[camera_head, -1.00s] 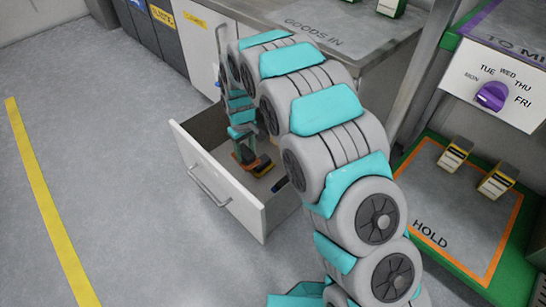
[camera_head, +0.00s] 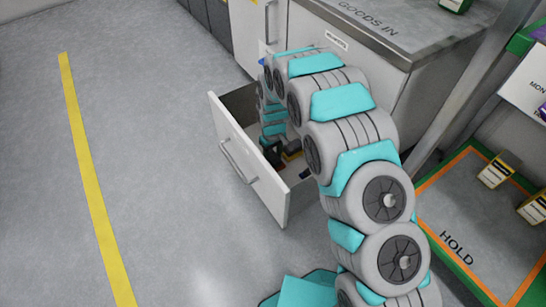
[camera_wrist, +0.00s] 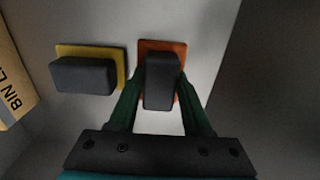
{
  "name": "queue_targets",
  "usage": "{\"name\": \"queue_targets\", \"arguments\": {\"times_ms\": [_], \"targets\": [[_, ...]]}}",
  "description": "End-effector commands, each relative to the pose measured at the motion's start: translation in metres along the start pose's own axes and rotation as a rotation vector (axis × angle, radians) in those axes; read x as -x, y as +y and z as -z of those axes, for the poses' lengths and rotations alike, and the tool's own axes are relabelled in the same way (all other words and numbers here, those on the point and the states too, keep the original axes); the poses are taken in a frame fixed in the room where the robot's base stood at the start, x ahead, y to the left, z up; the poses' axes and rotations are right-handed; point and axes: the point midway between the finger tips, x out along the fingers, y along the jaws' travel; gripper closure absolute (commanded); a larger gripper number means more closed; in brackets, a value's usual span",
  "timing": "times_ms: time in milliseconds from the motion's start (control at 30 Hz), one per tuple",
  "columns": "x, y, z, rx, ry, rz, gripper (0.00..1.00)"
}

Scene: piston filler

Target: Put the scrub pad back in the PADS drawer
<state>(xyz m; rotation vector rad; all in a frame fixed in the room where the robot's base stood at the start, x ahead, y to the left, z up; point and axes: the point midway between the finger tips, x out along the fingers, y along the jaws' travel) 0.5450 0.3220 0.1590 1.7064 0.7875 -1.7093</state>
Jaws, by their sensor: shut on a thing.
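The scrub pad (camera_wrist: 161,80), a dark grey block on an orange base, is between the green fingers of my gripper (camera_wrist: 160,85) in the wrist view. The fingers are shut on its grey block. The PADS drawer (camera_head: 238,155) is pulled open in the head view, and my gripper (camera_head: 272,150) reaches down into it. The drawer front and my arm hide most of the pad there. I cannot tell whether the pad touches the drawer floor.
A second pad with a yellow base (camera_wrist: 88,70) lies left of the held one, apart from it; it partly shows in the head view (camera_head: 292,153). A yellowish box (camera_wrist: 12,85) marked "BIN LI" stands at left. The HOLD tray (camera_head: 445,262) is right; floor is clear left.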

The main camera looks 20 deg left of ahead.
Motion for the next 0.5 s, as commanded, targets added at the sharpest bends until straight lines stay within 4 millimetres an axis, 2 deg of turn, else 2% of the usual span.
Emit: {"name": "queue_targets", "arguments": {"times_ms": [367, 400, 500], "targets": [[-0.0041, 0.0002, 0.0002, 0.000, 0.000, 0.000, 1.00], [-0.0036, 0.0002, 0.0003, 0.000, 0.001, 0.000, 0.46], [-0.0035, 0.0003, 0.0004, 0.000, 0.001, 0.000, 0.35]]}}
